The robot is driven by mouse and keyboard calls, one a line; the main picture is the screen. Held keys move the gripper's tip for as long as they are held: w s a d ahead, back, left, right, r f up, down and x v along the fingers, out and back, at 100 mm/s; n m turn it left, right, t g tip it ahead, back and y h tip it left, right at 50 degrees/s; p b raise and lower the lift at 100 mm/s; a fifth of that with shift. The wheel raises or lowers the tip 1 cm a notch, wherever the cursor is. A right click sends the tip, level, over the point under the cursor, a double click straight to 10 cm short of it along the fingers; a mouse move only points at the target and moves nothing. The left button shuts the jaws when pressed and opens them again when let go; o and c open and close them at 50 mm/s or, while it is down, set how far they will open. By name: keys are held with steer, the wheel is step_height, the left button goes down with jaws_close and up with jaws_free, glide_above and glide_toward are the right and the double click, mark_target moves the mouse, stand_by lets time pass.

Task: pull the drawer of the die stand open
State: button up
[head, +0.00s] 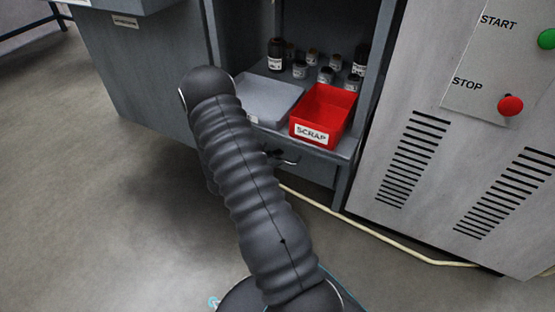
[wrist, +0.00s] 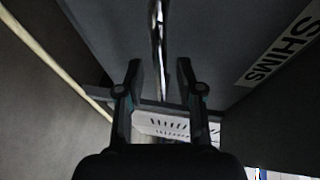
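The die stand (head: 345,150) is a grey open-fronted cabinet with a shelf. Its drawer (head: 312,168) sits under the shelf, and a dark bar handle (head: 285,157) shows on its front, partly behind my arm. In the wrist view the grey drawer front (wrist: 215,45) has a label reading SHIMS, and the shiny handle (wrist: 157,35) runs up the picture. My gripper (wrist: 160,68) is open, its two fingers on either side of the handle's line with visible gaps. Whether the handle reaches between the fingertips is hard to tell. In the head view my arm hides the gripper.
On the shelf are a red SCRAP bin (head: 322,112), a grey tray (head: 266,100) and several small jars (head: 300,69). A grey machine (head: 440,130) with START and STOP buttons stands at right. A pale cable (head: 400,248) lies on the floor. Floor at left is clear.

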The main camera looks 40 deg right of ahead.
steer(key=shift+d, duration=0.45)
jaws_close()
